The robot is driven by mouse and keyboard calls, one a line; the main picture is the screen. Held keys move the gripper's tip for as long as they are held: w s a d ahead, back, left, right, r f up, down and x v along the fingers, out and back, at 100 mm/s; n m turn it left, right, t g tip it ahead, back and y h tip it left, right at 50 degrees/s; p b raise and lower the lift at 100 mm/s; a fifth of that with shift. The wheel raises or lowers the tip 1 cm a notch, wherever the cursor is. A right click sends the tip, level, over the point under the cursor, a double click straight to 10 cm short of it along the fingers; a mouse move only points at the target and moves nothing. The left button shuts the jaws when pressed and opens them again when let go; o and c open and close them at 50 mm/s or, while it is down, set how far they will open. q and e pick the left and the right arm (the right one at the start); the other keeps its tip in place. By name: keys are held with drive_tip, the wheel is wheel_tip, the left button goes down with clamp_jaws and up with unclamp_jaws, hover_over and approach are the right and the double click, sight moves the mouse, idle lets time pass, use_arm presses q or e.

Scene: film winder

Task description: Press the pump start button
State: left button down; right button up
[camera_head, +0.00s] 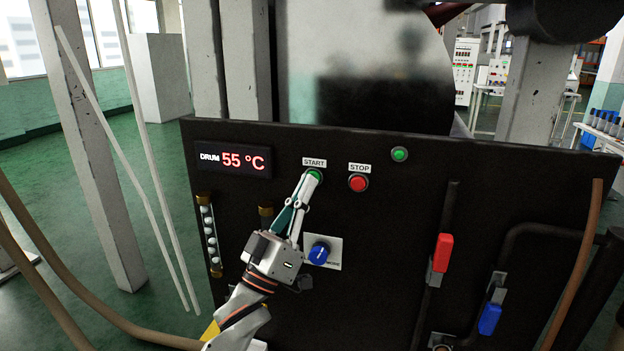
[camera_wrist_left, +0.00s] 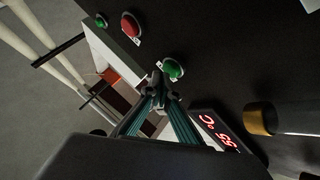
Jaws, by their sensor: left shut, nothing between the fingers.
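The green start button (camera_head: 316,173) sits under a START label on the black panel (camera_head: 400,230). In the left wrist view the button (camera_wrist_left: 174,69) shows just beyond my fingertips. My left gripper (camera_head: 309,179) reaches up from below, shut and empty, with its tips at the lower left of the button and partly covering it. In the left wrist view the shut fingers (camera_wrist_left: 158,84) point at the button's edge. I cannot tell whether they touch it. My right gripper is not in view.
A red stop button (camera_head: 358,183) is right of start, with a green lamp or button (camera_head: 399,154) further right. A blue knob (camera_head: 319,253) is beside my gripper. A drum display (camera_head: 234,160) reads 55 °C. Red (camera_head: 443,252) and blue (camera_head: 490,318) valve handles are lower right.

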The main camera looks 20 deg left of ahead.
use_arm(q)
drive_tip(key=shift+w, duration=0.45)
idle(0.5)
drive_tip(key=shift+s, duration=0.1)
drive_tip(key=shift+s+p, duration=0.5)
drive_tip(key=shift+s, duration=0.3)
drive_tip(key=s+p, duration=0.1)
drive_tip(key=s, duration=0.4)
drive_tip(key=shift+a+p, duration=0.1)
drive_tip(key=shift+p, duration=0.3)
idle(0.3)
